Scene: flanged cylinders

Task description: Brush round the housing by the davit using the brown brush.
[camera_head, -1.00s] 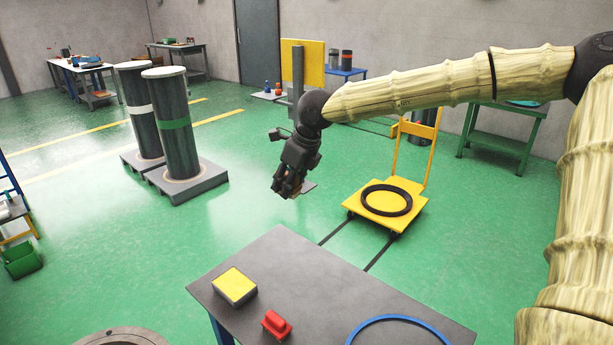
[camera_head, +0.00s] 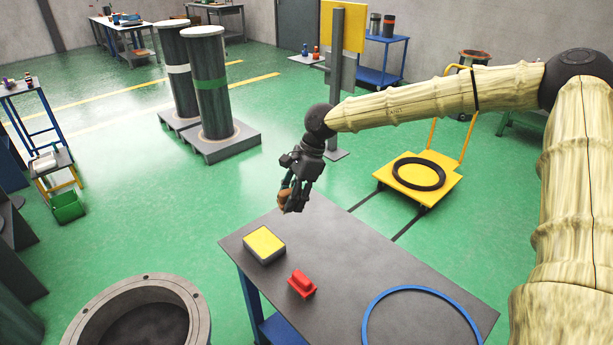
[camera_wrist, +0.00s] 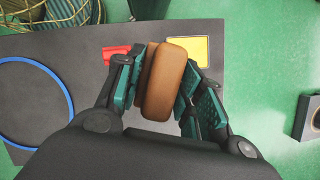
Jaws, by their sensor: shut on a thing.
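My gripper (camera_head: 290,203) is shut on the brown brush (camera_wrist: 172,82), which shows as a rounded brown block between the fingers in the wrist view. In the head view only a small brown part of the brush (camera_head: 284,197) shows, near the far edge of the grey table. Its bristles cannot be made out. A large grey round housing (camera_head: 197,300) with a bolted flange and open top stands at the lower left, cut off by the frame and apart from the brush. I cannot make out a davit for certain.
The table (camera_head: 340,260) bears a yellow-topped block (camera_head: 265,243), a red block (camera_head: 302,283) and a blue ring (camera_head: 372,303). A yellow cart (camera_head: 440,189) carries a black ring. Two banded cylinders (camera_head: 213,95) stand on pallets. Green floor between them is clear.

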